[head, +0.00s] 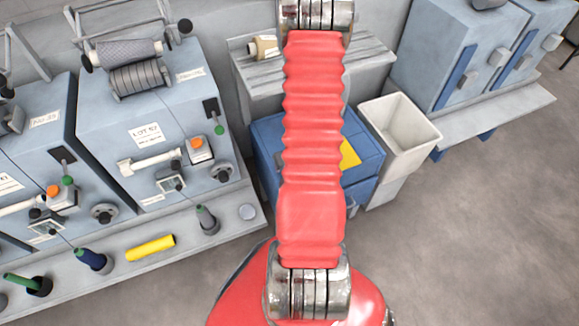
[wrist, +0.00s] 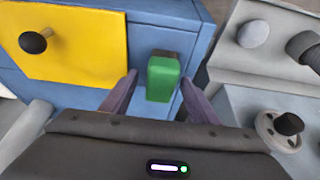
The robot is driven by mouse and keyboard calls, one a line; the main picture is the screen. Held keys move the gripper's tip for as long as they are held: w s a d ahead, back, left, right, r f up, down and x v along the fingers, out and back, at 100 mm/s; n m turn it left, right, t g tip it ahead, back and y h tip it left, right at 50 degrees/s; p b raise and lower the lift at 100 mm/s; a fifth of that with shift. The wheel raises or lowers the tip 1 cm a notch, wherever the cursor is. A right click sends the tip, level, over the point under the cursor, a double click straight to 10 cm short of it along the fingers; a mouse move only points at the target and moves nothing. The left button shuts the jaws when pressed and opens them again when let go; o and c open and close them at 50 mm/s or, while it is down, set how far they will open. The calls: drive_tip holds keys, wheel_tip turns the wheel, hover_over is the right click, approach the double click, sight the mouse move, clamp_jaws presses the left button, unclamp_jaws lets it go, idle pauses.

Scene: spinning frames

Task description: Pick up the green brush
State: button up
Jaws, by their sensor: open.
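The green brush (wrist: 161,84) appears in the wrist view as a small green block with a dark brown top edge. It shows against the blue face of a cabinet, right of a yellow panel. My gripper (wrist: 160,76) is open, with one purple-grey finger on each side of the brush in the picture. I see gaps beside both fingers; how far the brush lies in depth I cannot tell. In the head view my red arm hides the gripper, and I cannot make out the brush.
The blue cabinet (head: 365,172) stands behind my arm, with a yellow panel (wrist: 72,42) bearing a black knob. A pale bin (head: 398,128) stands to its right. Spinning machines (head: 150,130) with bobbins line the left. Open floor (head: 480,230) lies at right.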

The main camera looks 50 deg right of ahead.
drive_tip(key=shift+c, duration=0.5)
drive_tip(key=c, duration=1)
drive_tip(key=shift+r, duration=0.1)
drive_tip(key=shift+c, duration=0.2)
wheel_tip(320, 180, up, 28)
idle(1.4)
idle(0.4)
drive_tip(key=o, duration=0.5)
drive_tip(key=c, duration=0.4)
drive_tip(key=shift+s, duration=0.1)
